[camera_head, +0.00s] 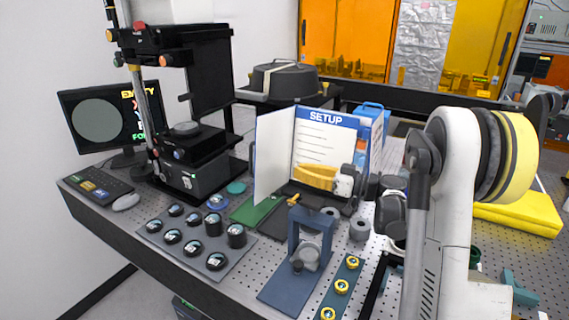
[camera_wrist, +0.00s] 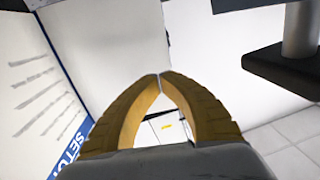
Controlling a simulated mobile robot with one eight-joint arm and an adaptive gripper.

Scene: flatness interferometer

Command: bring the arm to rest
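My gripper (camera_head: 298,170) has yellow fingers and is held above the perforated bench, in front of the open white SETUP board (camera_head: 325,137). It points to the left in the head view. In the wrist view my gripper (camera_wrist: 160,76) has its fingertips meeting, with nothing visible between them. The SETUP board (camera_wrist: 55,75) stands at the left of the wrist view. My white arm covers the right part of the head view and hides some of the bench.
The interferometer stand (camera_head: 185,165) and monitor (camera_head: 105,120) are at the back left. A grey mat (camera_head: 205,262) holds several dark round pieces. A blue frame fixture (camera_head: 295,283) and a strip with yellow-ringed parts (camera_head: 335,301) are at the front.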

